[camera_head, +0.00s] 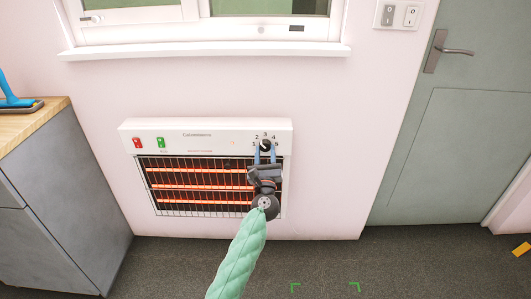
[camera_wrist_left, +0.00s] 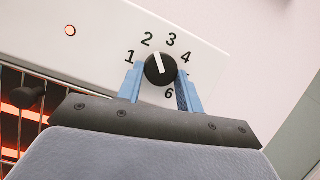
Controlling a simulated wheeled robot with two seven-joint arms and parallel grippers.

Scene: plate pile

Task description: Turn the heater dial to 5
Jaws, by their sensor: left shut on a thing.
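The white heater (camera_head: 207,130) is on the wall below the window, its bars glowing orange-red. Its black dial (camera_head: 266,145) is at the panel's upper right. In the left wrist view the dial (camera_wrist_left: 160,70) has a white pointer line aimed up and slightly left, close to 2. The printed 1, 2, 3, 4 and 6 show around it; the 5 is hidden behind the right-hand finger. My left gripper (camera_head: 265,149) is shut on the dial, one blue finger on each side of it, as the left wrist view (camera_wrist_left: 160,76) also shows. My right gripper is not in view.
A dark wire grille (camera_head: 206,187) covers the bars left of and below the dial. A grey cabinet (camera_head: 62,190) with a wooden top stands at left. A green door (camera_head: 452,140) is at right. The dark carpet (camera_head: 340,265) in front is clear.

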